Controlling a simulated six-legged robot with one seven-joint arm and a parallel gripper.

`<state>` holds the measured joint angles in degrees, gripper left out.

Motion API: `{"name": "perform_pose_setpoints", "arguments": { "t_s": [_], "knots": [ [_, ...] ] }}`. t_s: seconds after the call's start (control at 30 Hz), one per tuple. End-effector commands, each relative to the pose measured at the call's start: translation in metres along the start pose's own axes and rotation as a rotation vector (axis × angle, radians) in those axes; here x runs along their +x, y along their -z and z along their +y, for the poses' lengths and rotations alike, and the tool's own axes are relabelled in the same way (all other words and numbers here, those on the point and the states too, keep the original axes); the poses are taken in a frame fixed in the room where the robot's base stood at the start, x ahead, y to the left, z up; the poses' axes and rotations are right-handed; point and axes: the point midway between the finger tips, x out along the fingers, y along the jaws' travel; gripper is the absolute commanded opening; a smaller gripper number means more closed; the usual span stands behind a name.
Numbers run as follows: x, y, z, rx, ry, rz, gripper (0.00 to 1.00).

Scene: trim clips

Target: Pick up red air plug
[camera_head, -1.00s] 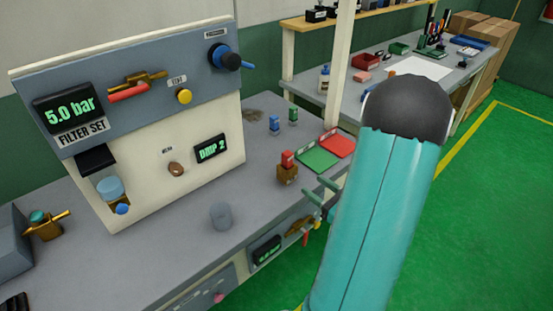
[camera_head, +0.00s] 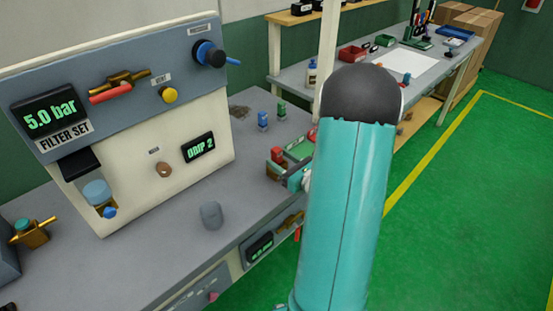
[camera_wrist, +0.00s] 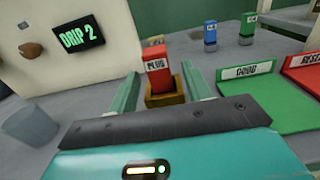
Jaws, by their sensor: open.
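The red air plug (camera_wrist: 158,77) stands upright in a brown holder (camera_wrist: 165,97) on the grey workbench, with a white label reading "PLUG". In the head view the red plug (camera_head: 277,154) is partly hidden by my gripper (camera_head: 278,168). In the wrist view my gripper (camera_wrist: 160,88) is open, with one green finger on each side of the plug and its holder. I see gaps between the fingers and the plug, and nothing is held.
A green "GOOD" tray (camera_wrist: 262,104) and a red tray (camera_wrist: 305,75) lie to the right. A blue block (camera_wrist: 210,37) and a green block (camera_wrist: 247,30) stand behind. A grey cup (camera_head: 211,215) and the filter panel (camera_head: 140,130) are to the left.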

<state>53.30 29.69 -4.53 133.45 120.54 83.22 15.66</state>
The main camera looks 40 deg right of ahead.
Motion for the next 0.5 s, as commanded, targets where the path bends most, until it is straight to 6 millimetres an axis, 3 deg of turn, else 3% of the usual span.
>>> {"name": "perform_pose_setpoints", "arguments": {
  "t_s": [0.13, 0.37, 0.5],
  "knots": [
    [0.021, 0.0, 0.0, 0.0, -0.002, 0.0, 0.49],
    [0.023, 0.0, 0.0, 0.001, 0.0, 0.001, 0.49],
    [0.023, 0.0, 0.0, 0.001, 0.0, 0.0, 0.22]
  ]
}}
